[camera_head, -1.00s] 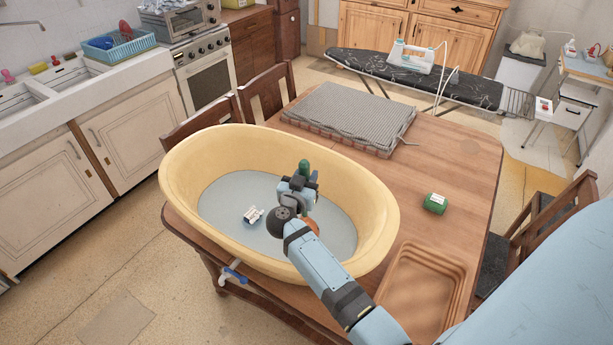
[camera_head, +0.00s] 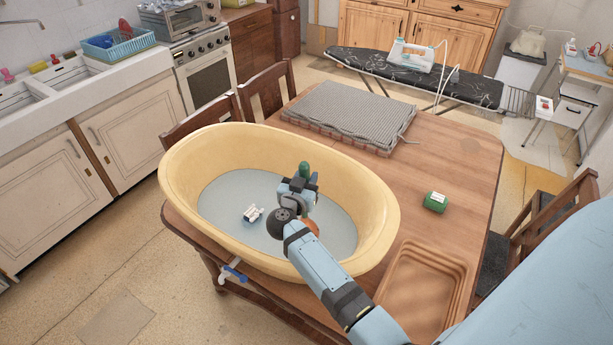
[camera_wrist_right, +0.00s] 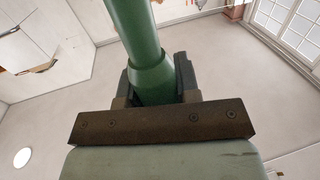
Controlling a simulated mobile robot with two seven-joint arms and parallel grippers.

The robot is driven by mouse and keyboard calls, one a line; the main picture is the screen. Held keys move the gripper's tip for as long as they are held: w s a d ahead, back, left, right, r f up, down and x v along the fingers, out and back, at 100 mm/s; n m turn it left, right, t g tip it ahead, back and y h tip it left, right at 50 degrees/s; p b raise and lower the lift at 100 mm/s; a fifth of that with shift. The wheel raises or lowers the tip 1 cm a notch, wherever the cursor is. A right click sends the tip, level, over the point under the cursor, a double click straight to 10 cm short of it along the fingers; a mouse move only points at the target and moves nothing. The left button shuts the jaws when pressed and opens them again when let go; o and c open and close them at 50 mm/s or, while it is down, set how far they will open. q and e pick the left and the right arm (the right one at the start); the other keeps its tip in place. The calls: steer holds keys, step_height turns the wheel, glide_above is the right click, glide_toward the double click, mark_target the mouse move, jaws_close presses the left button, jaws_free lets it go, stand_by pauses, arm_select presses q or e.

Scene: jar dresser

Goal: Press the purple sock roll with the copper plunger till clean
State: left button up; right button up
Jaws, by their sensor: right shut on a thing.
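My right gripper (camera_head: 299,190) is over the yellow tub (camera_head: 183,185), shut on a green handle (camera_head: 305,170). The right wrist view also shows this handle (camera_wrist_right: 138,45) between the fingers (camera_wrist_right: 152,92). An orange-copper piece (camera_head: 313,227), likely the plunger's head, shows partly behind my wrist, low in the tub; whether it touches anything is hidden. A small white and dark roll (camera_head: 252,214) lies in the tub's water, left of the gripper. No clearly purple roll shows; one may be hidden beneath the plunger. My left gripper is not in view.
The tub stands on a wooden table (camera_head: 465,170). A grey knitted piece (camera_head: 350,115) lies on a rack behind it. A green roll with a white band (camera_head: 435,202) sits to the right. A ridged wooden tray (camera_head: 425,290) is at front right. A tap (camera_head: 233,273) sticks out below the tub's front.

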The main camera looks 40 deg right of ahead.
step_height(320, 180, down, 2)
steer(key=shift+f+b, duration=0.1)
steer(key=shift+b, duration=0.2)
stand_by(0.5)
